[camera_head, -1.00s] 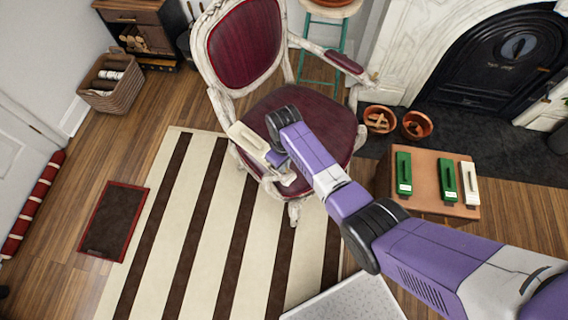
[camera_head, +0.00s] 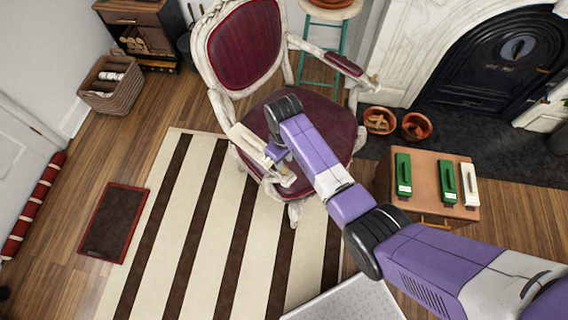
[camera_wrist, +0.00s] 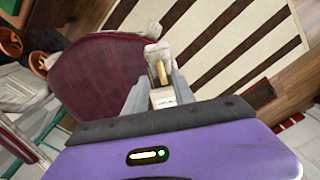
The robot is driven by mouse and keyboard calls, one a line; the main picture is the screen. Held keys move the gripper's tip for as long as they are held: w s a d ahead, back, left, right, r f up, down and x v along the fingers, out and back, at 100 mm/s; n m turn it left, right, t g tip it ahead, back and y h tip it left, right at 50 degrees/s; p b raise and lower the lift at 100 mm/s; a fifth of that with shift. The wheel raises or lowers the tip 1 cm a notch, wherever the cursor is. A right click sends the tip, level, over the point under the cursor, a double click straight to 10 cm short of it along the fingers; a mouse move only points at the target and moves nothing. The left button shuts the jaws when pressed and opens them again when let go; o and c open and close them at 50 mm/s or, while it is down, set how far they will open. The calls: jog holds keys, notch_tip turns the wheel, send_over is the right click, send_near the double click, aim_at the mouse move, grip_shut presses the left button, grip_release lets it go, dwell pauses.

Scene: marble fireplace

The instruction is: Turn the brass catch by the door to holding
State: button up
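My gripper (camera_head: 280,155) is above the left arm of the maroon and cream chair. In the wrist view, the grey fingers of my gripper (camera_wrist: 163,82) stand apart, pointing at the chair arm. A small brass-coloured bar (camera_wrist: 161,72) shows between the fingertips, with a pale labelled block (camera_wrist: 163,98) closer to the palm. I cannot tell whether the fingers touch either one. The black arched fireplace door (camera_head: 490,75) is at the upper right, with a tiny brass fitting (camera_head: 543,70) near its right edge. Its setting is too small to read.
The chair (camera_head: 320,125) stands under my arm on a striped rug (camera_head: 200,250). A small wooden table (camera_head: 425,170) carries two green boxes and a white one. Two terracotta bowls (camera_head: 380,120) sit by the hearth. A wicker basket (camera_head: 110,85) and dark mat (camera_head: 115,225) are left.

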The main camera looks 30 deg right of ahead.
jog(key=shift+r, duration=1.75)
